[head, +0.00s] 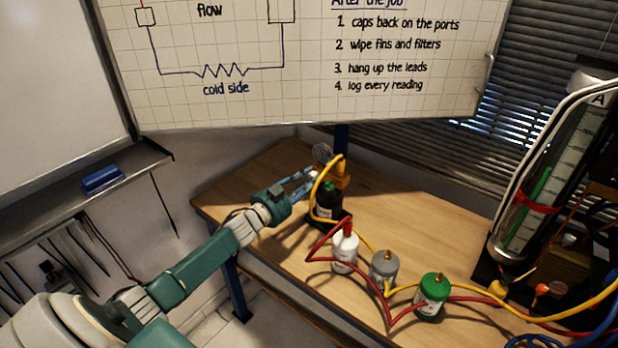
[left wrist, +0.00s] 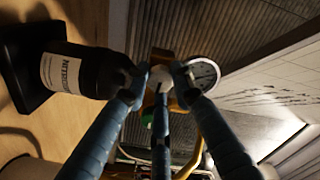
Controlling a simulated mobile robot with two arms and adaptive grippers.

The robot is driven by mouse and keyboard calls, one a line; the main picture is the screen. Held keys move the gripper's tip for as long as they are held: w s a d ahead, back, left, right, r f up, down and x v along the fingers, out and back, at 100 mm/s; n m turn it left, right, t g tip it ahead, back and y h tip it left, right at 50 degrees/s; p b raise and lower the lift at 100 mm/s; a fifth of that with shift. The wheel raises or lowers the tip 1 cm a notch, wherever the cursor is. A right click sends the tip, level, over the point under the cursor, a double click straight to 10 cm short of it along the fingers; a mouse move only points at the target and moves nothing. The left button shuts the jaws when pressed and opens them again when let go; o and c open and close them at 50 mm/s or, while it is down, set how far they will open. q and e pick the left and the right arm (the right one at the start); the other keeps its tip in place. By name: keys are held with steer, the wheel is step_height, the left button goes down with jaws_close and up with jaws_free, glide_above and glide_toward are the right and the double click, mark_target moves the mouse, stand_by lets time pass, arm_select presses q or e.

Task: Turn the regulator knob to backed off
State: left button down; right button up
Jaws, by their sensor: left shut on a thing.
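The regulator (head: 342,178) is a brass-yellow body behind the black nitrogen bottle (head: 328,205) on the bench. Its round gauge (head: 322,153) faces up beside it, and the gauge also shows in the left wrist view (left wrist: 204,74). My left gripper (head: 314,177) reaches in from the left to the regulator. In the left wrist view its blue fingers close around the pale knob (left wrist: 160,74), which is mostly hidden between the fingertips. I cannot read the knob's angle or the gauge needle clearly. My right gripper is not in view.
White (head: 345,254), grey (head: 384,270) and green (head: 433,298) bottles stand in a row to the right, with red and yellow hoses (head: 340,225) looping across them. The bench's back middle (head: 410,195) is clear.

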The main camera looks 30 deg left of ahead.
arm_select(q)
steer(key=shift+a+n, duration=0.1)
steer(key=shift+n, duration=0.6)
steer(key=shift+f, duration=0.15)
steer(key=c, duration=1.5)
jaws_free()
steer(key=shift+o, duration=0.2)
steer(key=shift+s, duration=0.1)
steer(key=shift+s, duration=0.2)
steer(key=s+a, duration=0.1)
steer(key=s, duration=1)
steer(key=shift+s+a, duration=0.2)
